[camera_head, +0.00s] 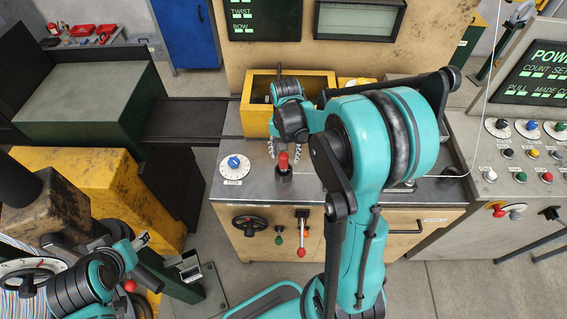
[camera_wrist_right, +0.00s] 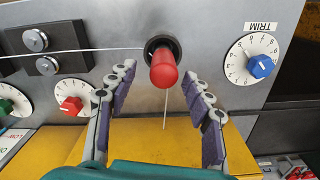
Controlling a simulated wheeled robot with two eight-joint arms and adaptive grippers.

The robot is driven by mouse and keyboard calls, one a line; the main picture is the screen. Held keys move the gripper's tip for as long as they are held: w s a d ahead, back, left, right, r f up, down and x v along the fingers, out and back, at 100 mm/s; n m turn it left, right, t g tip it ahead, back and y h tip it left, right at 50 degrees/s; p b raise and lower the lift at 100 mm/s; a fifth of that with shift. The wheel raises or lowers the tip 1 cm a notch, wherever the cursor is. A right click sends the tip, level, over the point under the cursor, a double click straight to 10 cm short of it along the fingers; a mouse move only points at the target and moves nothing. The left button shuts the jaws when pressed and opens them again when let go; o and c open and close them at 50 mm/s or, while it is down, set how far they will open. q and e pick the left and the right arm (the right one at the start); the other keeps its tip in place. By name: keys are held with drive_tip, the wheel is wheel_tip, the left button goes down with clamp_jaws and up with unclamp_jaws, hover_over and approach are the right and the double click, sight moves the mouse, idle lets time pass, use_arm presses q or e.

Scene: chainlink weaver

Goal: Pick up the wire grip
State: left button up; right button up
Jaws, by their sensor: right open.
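The wire grip, a red handle standing in a black round seat, is on the grey metal top of the middle bench. It shows in the head view (camera_head: 283,161) and in the right wrist view (camera_wrist_right: 164,72). My right gripper (camera_head: 283,151) is open and points down over it. In the wrist view the open fingers (camera_wrist_right: 160,76) stand on either side of the red handle, with a gap on both sides. My left gripper (camera_head: 139,242) is at the lower left, far from the grip; its jaw opening is unclear.
A white trim dial with a blue knob (camera_wrist_right: 260,66) is close beside the grip. A yellow box (camera_head: 255,85) stands behind it. A wire (camera_wrist_right: 90,50) runs to the grip's seat. A lever panel (camera_head: 300,238) fronts the bench; a control console (camera_head: 520,130) is at right.

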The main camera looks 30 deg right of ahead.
sight(284, 163)
drive_tip(key=f, duration=0.3)
drive_tip(key=f+b, duration=0.1)
drive_tip(key=f, duration=0.1)
drive_tip(key=shift+a, duration=0.3)
drive_tip(key=shift+r, duration=0.1)
drive_tip(key=shift+s, duration=0.1)
clamp_jaws()
